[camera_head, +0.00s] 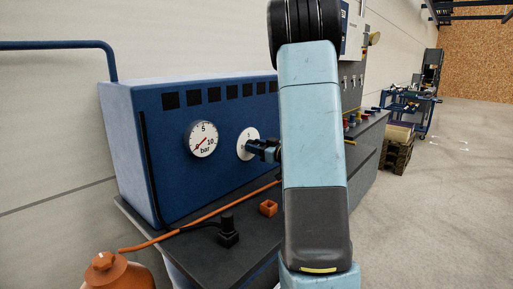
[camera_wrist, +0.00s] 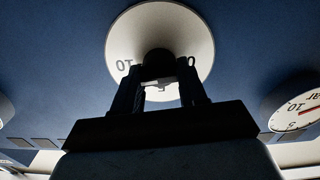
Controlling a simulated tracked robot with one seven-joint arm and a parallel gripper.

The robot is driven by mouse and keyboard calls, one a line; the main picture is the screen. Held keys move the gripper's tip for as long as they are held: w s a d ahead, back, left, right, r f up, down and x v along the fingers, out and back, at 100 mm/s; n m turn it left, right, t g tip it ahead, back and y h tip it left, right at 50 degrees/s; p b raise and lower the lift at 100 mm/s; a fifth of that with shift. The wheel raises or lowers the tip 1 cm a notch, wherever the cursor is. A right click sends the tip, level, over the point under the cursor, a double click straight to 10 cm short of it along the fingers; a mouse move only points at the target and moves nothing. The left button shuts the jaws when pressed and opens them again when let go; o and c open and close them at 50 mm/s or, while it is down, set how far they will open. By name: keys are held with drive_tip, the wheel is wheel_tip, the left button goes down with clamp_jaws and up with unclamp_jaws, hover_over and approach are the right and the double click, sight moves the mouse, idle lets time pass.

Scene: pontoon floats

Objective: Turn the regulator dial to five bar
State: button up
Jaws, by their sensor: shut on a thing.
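The regulator dial (camera_head: 246,143) is a round white disc on the front of the blue cabinet (camera_head: 165,185). My gripper (camera_head: 262,150) is at its face and partly covers it from the right. In the wrist view the dial (camera_wrist: 190,35) fills the top middle, with marks 10, 5 and 0 seen upside down. My gripper (camera_wrist: 160,72) is shut on the dark knob (camera_wrist: 158,60) at its centre. The white pressure gauge (camera_head: 203,139), marked 0, 5, 10 and bar, sits left of the dial. Its red needle is too small to read exactly.
A dark bench (camera_head: 245,235) below the cabinet carries an orange hose (camera_head: 195,223), a small orange block (camera_head: 267,208) and a black fitting (camera_head: 228,232). An orange bottle (camera_head: 107,270) stands at the lower left. My arm hides the cabinet's right end. Open floor lies at the right.

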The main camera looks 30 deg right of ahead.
drive_tip(key=shift+s+a+f+n, duration=0.1)
drive_tip(key=shift+n, duration=2.6)
drive_tip(key=shift+w+a+f+n, duration=0.1)
drive_tip(key=shift+n, duration=2.6)
drive_tip(key=shift+s+a+f+n, duration=0.1)
drive_tip(key=shift+n, duration=2.6)
drive_tip(key=shift+f, duration=0.1)
drive_tip(key=o, duration=1)
drive_tip(key=shift+d, duration=0.1)
drive_tip(key=shift+r, duration=0.2)
drive_tip(key=v, duration=1.3)
drive_tip(key=shift+s+d, duration=0.1)
drive_tip(key=shift+s, duration=0.25)
